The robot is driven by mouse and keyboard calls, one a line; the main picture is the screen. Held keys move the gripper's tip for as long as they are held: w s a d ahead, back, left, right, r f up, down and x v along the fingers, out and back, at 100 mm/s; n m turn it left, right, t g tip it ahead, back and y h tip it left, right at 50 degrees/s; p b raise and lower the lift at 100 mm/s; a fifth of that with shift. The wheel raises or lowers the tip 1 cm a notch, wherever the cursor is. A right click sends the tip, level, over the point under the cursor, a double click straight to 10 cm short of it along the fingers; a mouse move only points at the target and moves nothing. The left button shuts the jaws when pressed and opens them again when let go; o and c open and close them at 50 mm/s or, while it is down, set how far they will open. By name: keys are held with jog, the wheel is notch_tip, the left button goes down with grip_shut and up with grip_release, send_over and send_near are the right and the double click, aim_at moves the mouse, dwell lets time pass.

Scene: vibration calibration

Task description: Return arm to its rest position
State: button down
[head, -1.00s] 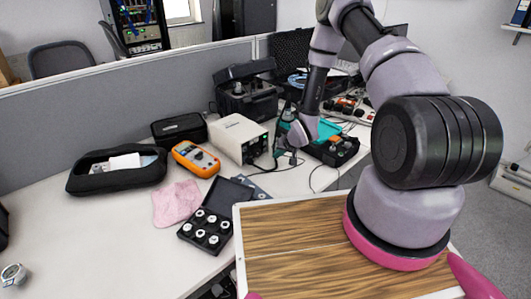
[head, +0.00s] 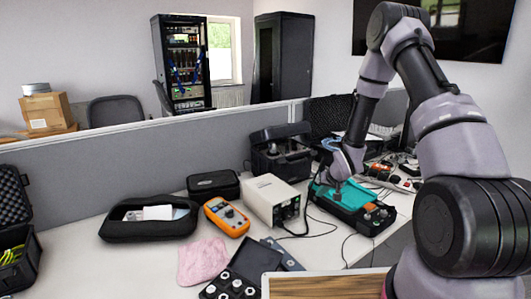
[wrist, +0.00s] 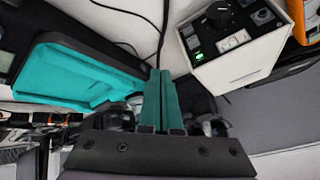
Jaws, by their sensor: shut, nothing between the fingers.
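My arm reaches from the right edge of the head view over the bench. My gripper (head: 337,186) points down beside and over the teal-topped case (head: 340,200), right of the white instrument box. In the wrist view its teal fingers (wrist: 160,100) are pressed together with nothing between them. The teal-topped case (wrist: 85,70) lies left of the fingers there, and the white box (wrist: 237,55) with a green light is at the upper right. Whether the fingertips touch anything is hard to tell.
The white box (head: 268,198), orange multimeter (head: 227,217), black pouch (head: 130,222), pink cloth (head: 203,261) and open case with metal pieces (head: 232,280) lie on the bench. A grey partition (head: 120,170) stands behind. Cables run across the bench near the gripper. Bare bench shows at the front left.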

jog(key=s+d+r+h, duration=0.1)
jog(key=s+r, duration=0.2)
jog(key=r, duration=0.7)
jog(key=s+d+r+m, duration=0.1)
jog(key=s+d+r, duration=0.15)
jog(key=r, duration=0.75)
jog(key=s+d+r+h, duration=0.1)
jog(key=s+r, duration=0.2)
jog(key=r, duration=0.7)
jog(key=s+a+r, duration=0.1)
jog(key=s+r, duration=0.3)
jog(key=s, duration=0.4)
jog(key=s+a+r+m+y, duration=0.1)
jog(key=s+r, duration=0.4)
jog(key=s, duration=0.3)
jog(key=s+a+r+y, duration=0.1)
jog(key=s+r, duration=0.3)
jog(key=s, duration=0.4)
jog(key=shift+r, duration=0.35)
